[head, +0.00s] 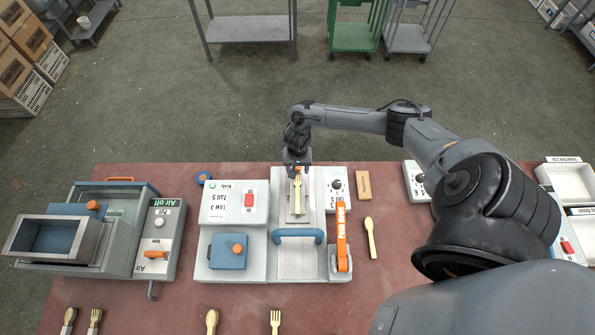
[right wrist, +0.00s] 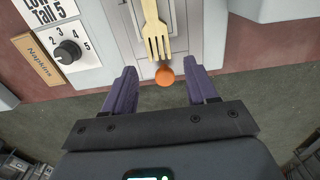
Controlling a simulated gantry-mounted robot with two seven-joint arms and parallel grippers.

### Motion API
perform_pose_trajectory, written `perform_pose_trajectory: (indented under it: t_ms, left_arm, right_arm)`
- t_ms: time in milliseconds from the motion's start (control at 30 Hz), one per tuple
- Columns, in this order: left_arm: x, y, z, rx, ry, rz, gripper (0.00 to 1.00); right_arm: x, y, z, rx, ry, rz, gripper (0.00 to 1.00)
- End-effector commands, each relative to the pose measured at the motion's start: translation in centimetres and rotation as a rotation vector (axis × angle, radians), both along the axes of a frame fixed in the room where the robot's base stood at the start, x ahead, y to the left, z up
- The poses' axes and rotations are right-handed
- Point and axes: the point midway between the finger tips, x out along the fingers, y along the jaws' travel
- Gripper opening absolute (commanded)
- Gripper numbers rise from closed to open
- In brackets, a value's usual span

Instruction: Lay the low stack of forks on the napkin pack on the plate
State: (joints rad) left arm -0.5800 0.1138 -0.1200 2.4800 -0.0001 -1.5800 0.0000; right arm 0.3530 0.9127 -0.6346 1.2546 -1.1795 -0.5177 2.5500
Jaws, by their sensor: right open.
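A pale wooden fork (head: 297,190) lies lengthwise on the grey plate (head: 298,218) of the middle press, tines toward my right gripper. It also shows in the right wrist view (right wrist: 154,30); I cannot tell how many forks are stacked there. My right gripper (head: 298,167) is at the far end of the press, just beyond the tines. In the right wrist view, its two purple fingers (right wrist: 162,84) are apart, with nothing between them but a view of an orange knob (right wrist: 165,76). A tan block marked Napkins (head: 363,185) lies right of the press. My left gripper is out of view.
A blue handle bar (head: 297,237) crosses the press in front of the fork. An orange lever (head: 342,240) stands on its right. A loose spoon (head: 370,238) lies farther right. The grey air unit (head: 152,240) is at left. More cutlery lies along the near edge.

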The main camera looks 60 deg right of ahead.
Motion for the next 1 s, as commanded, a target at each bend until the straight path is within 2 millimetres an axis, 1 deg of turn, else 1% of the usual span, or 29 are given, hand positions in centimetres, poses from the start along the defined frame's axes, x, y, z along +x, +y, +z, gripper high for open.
perform_pose_trajectory:
  t_ms: [33,100,300,400,467,567,667,767,800,833,867,900,967,1000]
  left_arm:
    - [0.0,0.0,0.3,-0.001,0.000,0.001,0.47]
    - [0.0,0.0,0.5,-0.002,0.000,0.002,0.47]
    - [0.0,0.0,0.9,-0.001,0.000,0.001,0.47]
    - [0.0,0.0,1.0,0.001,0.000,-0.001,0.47]
    - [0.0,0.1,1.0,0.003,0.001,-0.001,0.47]
    - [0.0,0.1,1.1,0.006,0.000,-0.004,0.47]
    - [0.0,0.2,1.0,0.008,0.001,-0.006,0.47]
    - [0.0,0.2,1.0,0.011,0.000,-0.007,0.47]
    - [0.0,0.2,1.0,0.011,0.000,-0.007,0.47]
    - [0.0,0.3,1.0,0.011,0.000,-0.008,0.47]
    - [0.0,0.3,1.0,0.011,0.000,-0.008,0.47]
    - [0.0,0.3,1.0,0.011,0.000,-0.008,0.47]
    - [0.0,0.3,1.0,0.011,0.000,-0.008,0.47]
    - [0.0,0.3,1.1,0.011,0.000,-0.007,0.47]
  right_arm:
    - [0.0,-0.1,1.2,-0.001,-0.002,0.002,0.57]
    - [0.0,-0.1,2.5,-0.001,-0.002,0.002,0.57]
    - [0.1,0.0,5.6,-0.001,-0.003,0.001,0.57]
    - [0.1,0.0,6.7,0.000,-0.002,0.001,0.57]
    - [0.1,0.2,7.0,0.001,-0.004,0.008,0.57]
    - [0.3,1.4,6.9,0.005,-0.022,0.060,0.57]
    - [0.8,4.5,6.1,0.015,-0.073,0.186,0.57]
    - [1.4,9.4,5.0,0.021,-0.162,0.375,0.57]
    - [1.6,11.7,4.8,0.019,-0.206,0.459,0.57]
    - [1.7,13.6,4.7,0.015,-0.241,0.522,0.57]
    - [1.8,15.4,4.8,0.007,-0.278,0.585,0.57]
    - [1.8,17.8,5.1,-0.006,-0.327,0.665,0.57]
    - [1.5,21.0,5.9,-0.035,-0.393,0.772,0.57]
    - [1.2,22.7,6.6,-0.060,-0.429,0.832,0.57]
